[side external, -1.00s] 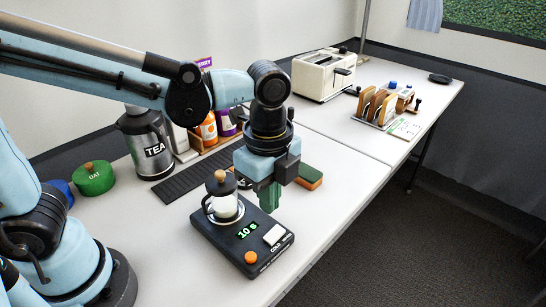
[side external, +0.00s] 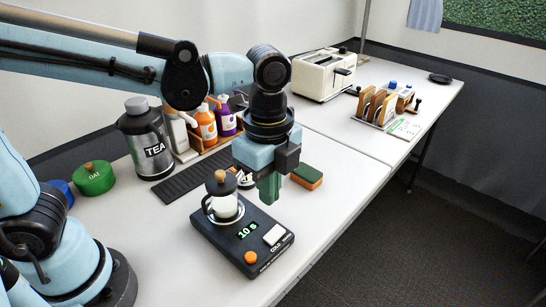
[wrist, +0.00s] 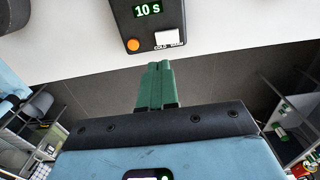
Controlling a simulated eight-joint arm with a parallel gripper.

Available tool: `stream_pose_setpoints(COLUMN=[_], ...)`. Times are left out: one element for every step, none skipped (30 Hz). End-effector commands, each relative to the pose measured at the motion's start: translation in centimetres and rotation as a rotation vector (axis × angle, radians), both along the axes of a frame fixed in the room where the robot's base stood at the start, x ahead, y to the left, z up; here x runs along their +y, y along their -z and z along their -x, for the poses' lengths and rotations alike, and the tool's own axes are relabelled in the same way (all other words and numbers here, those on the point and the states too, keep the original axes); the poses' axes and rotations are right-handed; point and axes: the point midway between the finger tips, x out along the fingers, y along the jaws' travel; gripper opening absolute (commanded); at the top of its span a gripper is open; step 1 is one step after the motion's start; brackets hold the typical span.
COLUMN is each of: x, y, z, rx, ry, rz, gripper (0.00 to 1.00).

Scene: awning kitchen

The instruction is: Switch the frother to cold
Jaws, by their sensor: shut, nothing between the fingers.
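The frother (side external: 205,232) is a black base with a lit green "10 s" display, a small glass jug (side external: 224,206) with a dark lid and wooden knob, and an orange button (side external: 250,257). Its white switch (side external: 274,235) has COLD and a second label, probably WARM, along its front edge. The switch also shows in the wrist view (wrist: 169,39); which way it is set I cannot tell. My gripper (side external: 269,202) has green fingers, shut and empty, pointing down above the base's far right side. In the wrist view the fingertips (wrist: 159,64) appear just below the switch, apart from it.
A green-and-brown sponge (side external: 308,177) lies behind my gripper. A TEA flask (side external: 145,140), pump bottles (side external: 205,126) and a dark slatted mat (side external: 190,180) are at the left. A toaster (side external: 322,75) stands farther back. The table's right edge is close to the frother.

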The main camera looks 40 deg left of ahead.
Motion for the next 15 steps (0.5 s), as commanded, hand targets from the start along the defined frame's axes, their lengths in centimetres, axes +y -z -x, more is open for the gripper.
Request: stream_pose_setpoints(x=[0.00,0.00,0.00,0.00,0.00,0.00,0.00,0.00,0.00,0.00,0.00,0.00,0.01,0.01,0.01], y=[-0.11,-0.16,-0.24,-0.29,-0.35,-0.43,-0.50,-0.56,-0.64,-0.70,-0.76,-0.84,-0.89,-0.95,-1.03], z=[0.01,0.01,0.00,0.00,0.00,0.00,0.00,0.00,0.00,0.00,0.00,0.01,0.01,0.01,0.02], rx=[0.000,0.000,0.000,0.000,0.000,0.000,0.000,0.000,0.000,0.000,0.000,0.000,0.000,0.000,0.000], ry=[0.000,0.000,0.000,0.000,0.000,0.000,0.000,0.000,0.000,0.000,0.000,0.000,0.000,0.000,0.000], rz=[0.000,0.000,0.000,0.000,0.000,0.000,0.000,0.000,0.000,0.000,0.000,0.000,0.000,0.000,0.000], gripper=[0.00,0.00,0.00,0.00,0.00,0.00,0.00,0.00,0.00,0.00,0.00,0.00,0.00,0.00,0.00])
